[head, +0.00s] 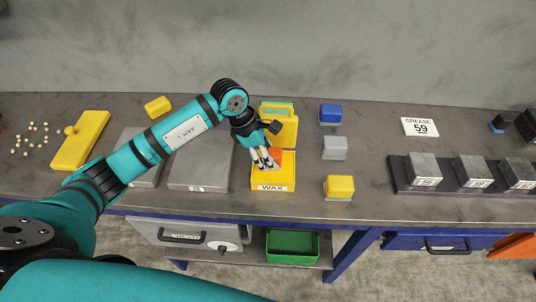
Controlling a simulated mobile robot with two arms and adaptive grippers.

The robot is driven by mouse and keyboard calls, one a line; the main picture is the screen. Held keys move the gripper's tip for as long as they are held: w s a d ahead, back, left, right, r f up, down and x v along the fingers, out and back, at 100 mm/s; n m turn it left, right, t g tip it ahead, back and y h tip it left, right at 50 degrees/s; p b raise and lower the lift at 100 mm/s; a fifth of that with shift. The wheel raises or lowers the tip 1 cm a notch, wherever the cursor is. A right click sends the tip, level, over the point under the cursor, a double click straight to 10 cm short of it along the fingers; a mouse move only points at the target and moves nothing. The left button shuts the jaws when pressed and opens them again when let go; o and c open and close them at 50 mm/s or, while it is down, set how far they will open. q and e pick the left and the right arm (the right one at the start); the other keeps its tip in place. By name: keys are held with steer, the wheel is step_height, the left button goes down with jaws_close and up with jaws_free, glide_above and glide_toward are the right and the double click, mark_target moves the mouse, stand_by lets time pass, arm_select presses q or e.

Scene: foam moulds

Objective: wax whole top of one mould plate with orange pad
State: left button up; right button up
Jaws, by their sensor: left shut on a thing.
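The orange pad (276,158) is at the yellow box labelled WAX (272,187). My left gripper (264,163) is over that box, shut on the pad and partly hiding it. I cannot tell whether the pad touches the wax box. A grey mould plate (200,174) lies just left of the wax box, with a small label on its front edge. Another grey plate (148,178) lies further left, partly hidden behind my left arm. My right gripper is not in view.
A yellow handled piece (283,130) stands behind the wax box. Blue (330,113), grey (335,147) and yellow (339,187) blocks stand to its right. A dark rack (397,176) holds grey blocks further right. A yellow board (84,138) and scattered pale beads lie left.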

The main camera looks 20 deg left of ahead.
mark_target(276, 154)
arm_select(q)
steer(key=shift+s, duration=0.1)
step_height(276, 154, up, 2)
steer(key=shift+p, duration=0.6)
steer(key=shift+r+p, duration=1.15)
steer(key=shift+r, duration=1.35)
steer(key=shift+s+m, duration=0.15)
steer(key=shift+m, duration=0.25)
steer(key=s+a+r+m+g+y+b, duration=0.1)
steer(key=s+m+g+y+b, duration=0.1)
steer(key=s+m, duration=0.4)
steer(key=s+a+r+m+g+y+b, duration=0.1)
steer(key=s+m, duration=0.6)
steer(key=m, duration=0.7)
steer(key=g+y+b, duration=0.1)
steer(key=g, duration=0.1)
steer(key=shift+a+r+g+b, duration=0.3)
steer(key=shift+a+r+g, duration=0.05)
steer(key=shift+r+g, duration=0.05)
